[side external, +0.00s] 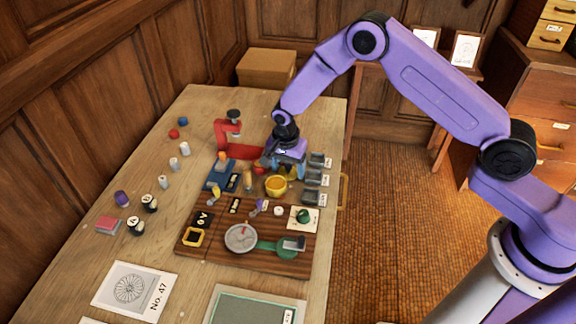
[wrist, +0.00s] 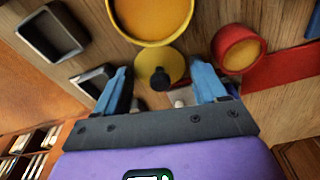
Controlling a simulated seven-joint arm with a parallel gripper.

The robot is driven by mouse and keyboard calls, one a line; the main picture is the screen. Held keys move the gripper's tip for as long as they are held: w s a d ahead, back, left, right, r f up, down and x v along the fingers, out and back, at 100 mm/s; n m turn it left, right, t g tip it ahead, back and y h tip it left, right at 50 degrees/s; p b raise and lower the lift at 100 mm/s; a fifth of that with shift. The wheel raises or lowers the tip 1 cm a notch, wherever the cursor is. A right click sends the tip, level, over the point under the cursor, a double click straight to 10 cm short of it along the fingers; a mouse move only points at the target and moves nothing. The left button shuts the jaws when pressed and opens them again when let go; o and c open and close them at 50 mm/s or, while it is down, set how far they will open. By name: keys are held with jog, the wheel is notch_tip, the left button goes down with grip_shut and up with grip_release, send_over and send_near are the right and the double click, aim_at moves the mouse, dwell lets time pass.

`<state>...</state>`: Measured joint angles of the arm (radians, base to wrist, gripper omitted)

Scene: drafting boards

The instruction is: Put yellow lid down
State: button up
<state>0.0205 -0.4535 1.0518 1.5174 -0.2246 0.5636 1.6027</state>
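The yellow lid (wrist: 176,63) with a black knob (wrist: 160,79) shows in the wrist view between my gripper's two blue fingers. It lies close beside the round yellow cup (wrist: 150,38), with the wooden surface around it. My gripper (wrist: 162,72) is open, with a gap between each finger and the knob. In the side view my gripper (side external: 285,168) is low over the table, just behind the yellow cup (side external: 277,188). The lid is mostly hidden there by my fingers and the cup.
Grey open trays (side external: 312,178) stand right of my gripper. A red stand (side external: 228,132) and a blue block (side external: 218,176) are to the left. A red round cup (wrist: 238,48) is close to one finger. A dark board (side external: 215,262) with a grey dial (side external: 240,238) lies in front.

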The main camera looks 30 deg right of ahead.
aim_at(286, 176)
notch_tip(286, 176, up, 12)
jog(key=a, duration=0.1)
jog(key=shift+s+r, duration=0.15)
jog(key=shift+s, duration=0.25)
jog(key=shift+a, duration=0.1)
jog(key=s+d+r+n, duration=0.1)
jog(key=s+r+n, duration=0.45)
jog(key=s, duration=0.35)
jog(key=s+d+r+n, duration=0.1)
jog(key=s+r+n, duration=0.4)
jog(key=s, duration=0.4)
jog(key=s+d+n, duration=0.3)
jog(key=s+n, duration=0.1)
jog(key=s, duration=0.2)
jog(key=s+d+n+y, duration=0.1)
jog(key=s+d+n, duration=0.2)
jog(key=s+n, duration=0.2)
jog(key=s+d+r+n, duration=0.1)
jog(key=s+d+n, duration=0.3)
jog(key=s, duration=0.4)
jog(key=shift+g+y, duration=0.3)
